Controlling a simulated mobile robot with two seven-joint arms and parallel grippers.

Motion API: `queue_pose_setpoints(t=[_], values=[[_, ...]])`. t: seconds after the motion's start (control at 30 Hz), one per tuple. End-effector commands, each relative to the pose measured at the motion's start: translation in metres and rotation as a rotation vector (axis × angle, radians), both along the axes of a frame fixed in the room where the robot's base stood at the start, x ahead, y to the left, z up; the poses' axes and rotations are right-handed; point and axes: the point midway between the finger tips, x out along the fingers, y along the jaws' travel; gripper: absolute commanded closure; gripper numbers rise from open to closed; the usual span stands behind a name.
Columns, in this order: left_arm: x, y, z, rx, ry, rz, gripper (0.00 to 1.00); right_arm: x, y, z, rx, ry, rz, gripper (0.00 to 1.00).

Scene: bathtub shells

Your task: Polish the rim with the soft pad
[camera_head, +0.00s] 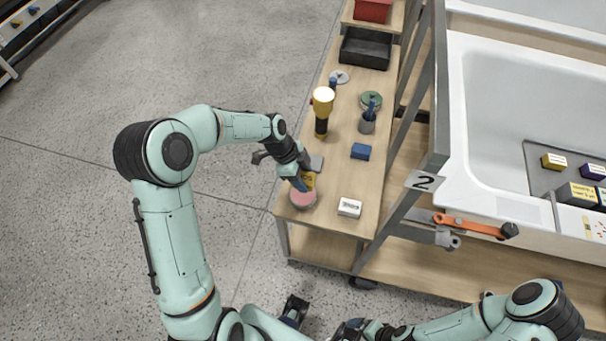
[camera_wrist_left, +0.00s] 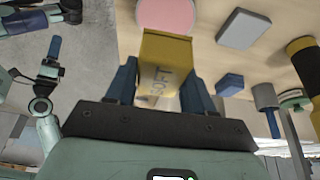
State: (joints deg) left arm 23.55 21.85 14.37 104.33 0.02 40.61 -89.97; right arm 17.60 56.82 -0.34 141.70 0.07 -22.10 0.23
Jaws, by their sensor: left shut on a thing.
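My left gripper (camera_head: 301,183) is shut on a yellow block (camera_head: 309,180) over the near end of the wooden bench. The white tub rim (camera_head: 459,183) lies to the right, apart from this gripper. My right gripper (camera_head: 295,309) is low in the head view, its jaw opening unclear.
The bench (camera_head: 335,222) holds a grey pad (camera_head: 316,163), blue block (camera_head: 361,151), white labelled box (camera_head: 350,207), yellow-and-black torch (camera_head: 322,108) and grey cup (camera_head: 367,124). A grey frame post (camera_head: 439,90) stands between bench and tub. An orange-handled tool (camera_head: 470,224) hangs near the tub.

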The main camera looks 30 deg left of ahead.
Motion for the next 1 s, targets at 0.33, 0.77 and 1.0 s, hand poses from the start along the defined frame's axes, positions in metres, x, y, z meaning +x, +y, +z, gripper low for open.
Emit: queue_pose_setpoints(t=[0.33,0.77,1.0], values=[[-0.001,0.000,-0.023,0.001,0.002,-0.009,0.72,-0.006,0.000,-0.014,0.000,0.007,0.000,0.00],[0.000,0.000,-0.059,0.001,0.000,-0.009,0.72,-0.012,0.000,-0.034,0.000,0.015,0.000,0.00],[0.000,0.000,-0.060,0.001,-0.001,-0.008,0.72,-0.012,0.000,-0.033,0.000,0.014,0.000,0.00]])
